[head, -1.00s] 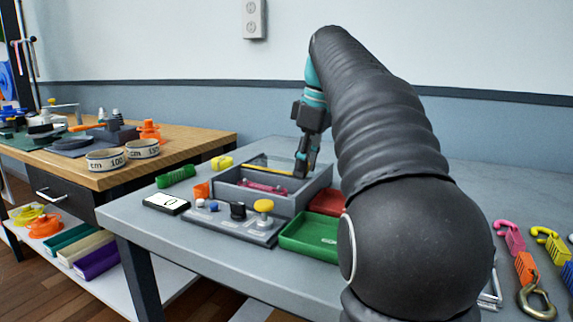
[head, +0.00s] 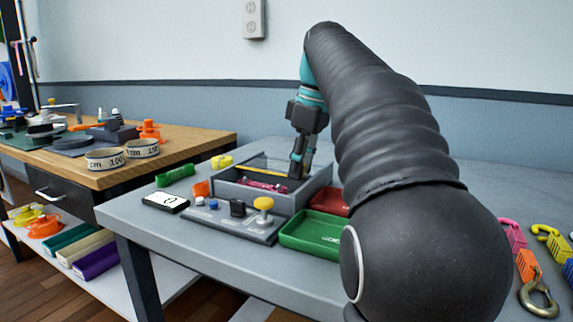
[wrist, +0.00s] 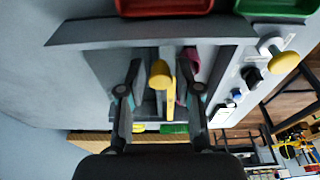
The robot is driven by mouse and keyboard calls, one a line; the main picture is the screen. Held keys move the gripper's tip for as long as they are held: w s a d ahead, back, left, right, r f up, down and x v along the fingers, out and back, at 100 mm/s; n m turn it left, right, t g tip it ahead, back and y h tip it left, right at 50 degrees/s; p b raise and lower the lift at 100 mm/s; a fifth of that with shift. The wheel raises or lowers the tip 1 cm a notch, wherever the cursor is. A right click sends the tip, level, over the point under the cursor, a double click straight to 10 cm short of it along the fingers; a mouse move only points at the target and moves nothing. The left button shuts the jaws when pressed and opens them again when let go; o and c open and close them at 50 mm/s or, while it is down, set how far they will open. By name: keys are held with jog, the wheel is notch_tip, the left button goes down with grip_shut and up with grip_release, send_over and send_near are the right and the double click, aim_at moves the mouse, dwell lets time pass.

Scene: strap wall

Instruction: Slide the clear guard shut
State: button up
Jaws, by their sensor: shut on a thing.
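The grey open-topped box (head: 285,203) stands on the grey bench and carries the clear guard, whose yellow edge strip (head: 268,171) shows along the far part of the box. The clear panel itself is hard to make out. My gripper (head: 297,172) reaches down into the right end of the box. In the wrist view, its two fingers stand on either side of a yellow knob (wrist: 160,75) beside the yellow strip, and it is shut on this guard handle. A magenta part (head: 262,186) lies inside the box.
In front of the box is a panel with a yellow mushroom knob (head: 263,204) and a black knob (head: 237,208). A green tray (head: 312,235) and a red tray (head: 330,201) sit at the right. A white display (head: 165,202) lies at the left.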

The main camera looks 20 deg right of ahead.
jog(key=shift+s+a+f+b, duration=0.15)
jog(key=shift+s+a+b, duration=0.1)
jog(key=shift+s+a, duration=0.6)
jog(key=shift+s+a+f+b, duration=0.2)
jog(key=shift+s+a, duration=0.4)
jog(key=shift+a, duration=0.45)
jog(key=shift+s+a+f+b, duration=0.1)
jog(key=shift+s+a+b, duration=0.2)
jog(key=shift+s+a, duration=0.55)
jog(key=shift+w+a, duration=0.1)
jog(key=o, duration=0.6)
jog(key=shift+c, duration=0.2)
jog(key=shift+r, duration=0.3)
jog(key=w+p+v, duration=0.1)
jog(key=p+v, duration=0.5)
jog(key=shift+a, duration=0.4)
